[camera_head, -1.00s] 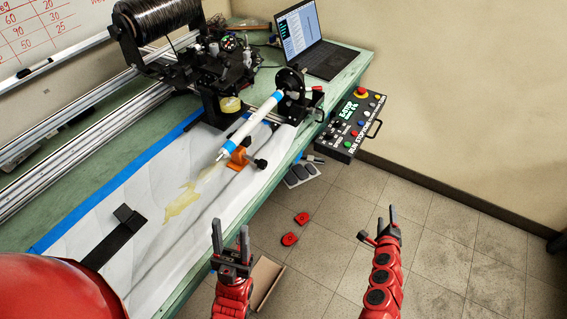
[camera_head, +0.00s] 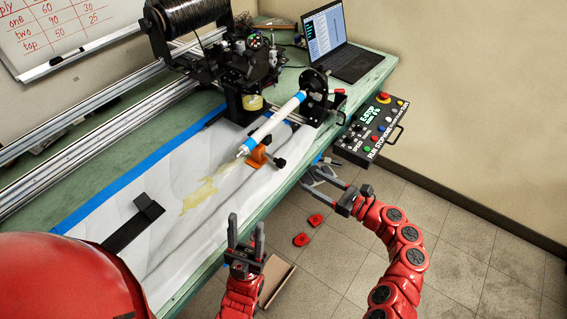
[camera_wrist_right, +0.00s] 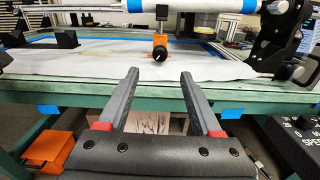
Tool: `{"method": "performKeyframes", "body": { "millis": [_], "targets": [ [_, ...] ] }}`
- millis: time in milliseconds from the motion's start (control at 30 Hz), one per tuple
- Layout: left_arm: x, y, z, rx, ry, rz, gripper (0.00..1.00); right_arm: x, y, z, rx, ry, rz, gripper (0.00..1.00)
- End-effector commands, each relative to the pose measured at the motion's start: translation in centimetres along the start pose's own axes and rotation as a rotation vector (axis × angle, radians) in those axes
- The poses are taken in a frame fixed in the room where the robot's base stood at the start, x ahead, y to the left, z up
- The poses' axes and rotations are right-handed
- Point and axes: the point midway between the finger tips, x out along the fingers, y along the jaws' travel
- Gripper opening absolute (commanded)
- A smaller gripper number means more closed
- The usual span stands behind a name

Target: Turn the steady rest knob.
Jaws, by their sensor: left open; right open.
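The orange steady rest (camera_head: 257,156) stands on the white-covered bench under the near end of a white tube with blue bands (camera_head: 272,127). A black knob (camera_head: 280,163) is on its right side. In the right wrist view the orange rest (camera_wrist_right: 160,41) and dark knob (camera_wrist_right: 160,54) face me, above and beyond the fingertips. My right gripper (camera_head: 314,171) is open and empty at the bench's front edge, pointing left toward the knob with a gap between. It also shows in the right wrist view (camera_wrist_right: 159,76). My left gripper (camera_head: 246,224) is open and empty, in front of the bench.
A black disc mount (camera_head: 318,86) holds the tube's far end. A control box (camera_head: 374,125) hangs off the bench's right side. A black spool (camera_head: 185,20), winding head (camera_head: 243,85) and laptop (camera_head: 335,42) are at the back. A black strip (camera_head: 130,220) lies at left.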

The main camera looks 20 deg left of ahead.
Motion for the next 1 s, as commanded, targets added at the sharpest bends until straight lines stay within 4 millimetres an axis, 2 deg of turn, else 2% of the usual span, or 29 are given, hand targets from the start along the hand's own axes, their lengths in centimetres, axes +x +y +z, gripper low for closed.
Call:
{"method": "performKeyframes", "body": {
  "millis": [33,200,500,700,1000],
  "targets": [
    [0.1,0.0,0.0,0.0,0.0,0.0,0.5,1.4,0.2,0.1,0.002,0.0,0.009,0.66],
    [0.0,0.0,0.0,0.0,0.0,0.0,0.5,5.2,0.2,0.0,0.001,0.0,0.007,0.66],
    [-1.2,0.1,0.2,0.0,0.0,0.0,0.5,10.0,0.0,-0.2,-0.005,0.001,0.004,0.66],
    [-1.5,0.1,0.2,0.0,0.0,0.0,0.5,11.4,0.0,-0.2,-0.002,0.001,0.001,0.66],
    [-1.5,0.1,0.2,0.0,0.0,0.0,0.5,11.6,-0.1,-0.1,-0.001,0.001,-0.002,0.66]
  ]
}}
